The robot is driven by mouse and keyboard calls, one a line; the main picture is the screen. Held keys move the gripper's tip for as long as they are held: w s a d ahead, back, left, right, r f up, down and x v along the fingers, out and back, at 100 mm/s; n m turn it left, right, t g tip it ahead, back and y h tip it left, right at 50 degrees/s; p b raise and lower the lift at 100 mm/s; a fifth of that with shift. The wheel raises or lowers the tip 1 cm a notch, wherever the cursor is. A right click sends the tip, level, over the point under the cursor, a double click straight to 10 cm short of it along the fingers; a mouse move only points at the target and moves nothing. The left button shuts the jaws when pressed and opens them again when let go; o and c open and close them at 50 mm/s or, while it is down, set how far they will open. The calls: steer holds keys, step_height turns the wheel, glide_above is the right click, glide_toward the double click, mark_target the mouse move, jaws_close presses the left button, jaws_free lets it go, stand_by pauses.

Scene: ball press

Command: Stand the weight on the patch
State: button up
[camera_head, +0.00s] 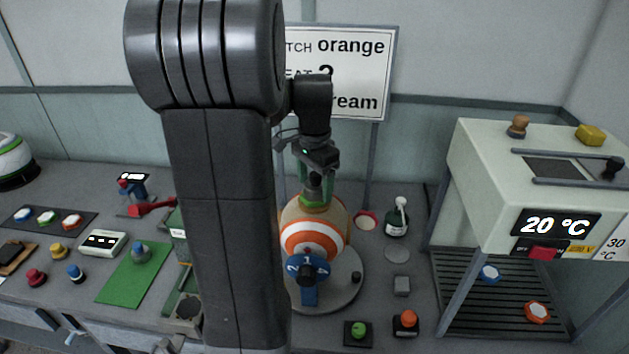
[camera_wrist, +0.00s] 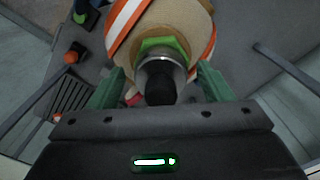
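The weight (camera_wrist: 161,68) is a grey metal cylinder with a black knob. It appears to stand upright on the green hexagonal patch (camera_wrist: 164,43) on top of the striped ball (camera_wrist: 197,22). In the head view the weight (camera_head: 314,183) sits just above the green patch (camera_head: 313,201) on the orange, white and tan ball (camera_head: 316,238). My gripper (camera_wrist: 160,88) is open. Its green fingers stand on either side of the knob with a visible gap on each side. In the head view my gripper (camera_head: 316,172) is directly above the ball. The patch's underside is hidden.
The ball rests on a round grey turntable (camera_head: 345,286) with a blue numbered dial (camera_head: 308,280) in front. A white machine (camera_head: 480,190) on legs stands at right. A sign (camera_head: 350,75) stands behind.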

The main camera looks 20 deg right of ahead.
mark_target(314, 174)
step_height(314, 174, up, 12)
steer(key=shift+r+b, duration=0.15)
steer(key=shift+b, duration=0.2)
